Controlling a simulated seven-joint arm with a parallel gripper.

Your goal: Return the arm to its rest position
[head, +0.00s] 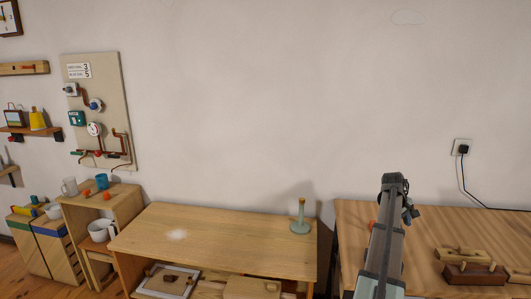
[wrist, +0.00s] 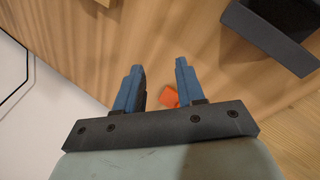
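In the wrist view my gripper (wrist: 160,78) has its two blue fingers apart, with nothing held between them. It points at the wood-grained top of the right-hand table (head: 425,232). A small orange-red thing (wrist: 168,96) shows between and beyond the fingers in the wrist view. An orange-red bit (head: 372,224) also shows beside my arm in the head view.
A dark open-looking box (wrist: 272,28) is at the wrist view's upper right. A green bottle-like thing (head: 301,217) stands on the middle table (head: 215,240), otherwise mostly clear. A cable runs from the wall socket (head: 462,148).

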